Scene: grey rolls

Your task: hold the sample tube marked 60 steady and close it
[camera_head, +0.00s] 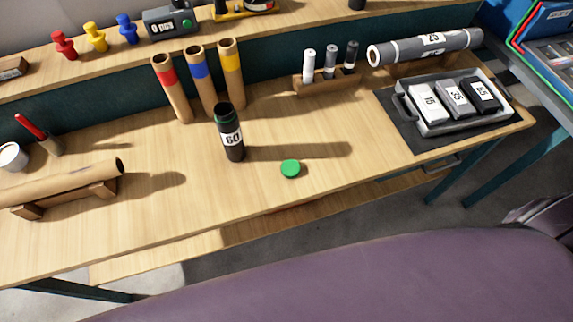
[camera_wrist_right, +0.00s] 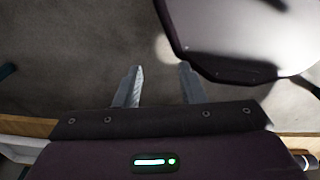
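The sample tube marked 60 (camera_head: 232,140) stands upright on the wooden table in the head view. It is black with a dark green band near its open top and a white label. A green round cap (camera_head: 291,168) lies on the table to the right of the tube, apart from it. My right gripper (camera_wrist_right: 159,85) shows in the right wrist view with its two fingers apart and nothing between them, over grey floor. Neither gripper shows in the head view, and my left gripper is in no view.
Three cardboard tubes with red, blue and yellow bands (camera_head: 202,80) stand behind the tube. A brown roll (camera_head: 70,183) lies on a stand at left. A marker rack (camera_head: 327,85) and a grey tray (camera_head: 439,127) stand at right. The table around the cap is clear.

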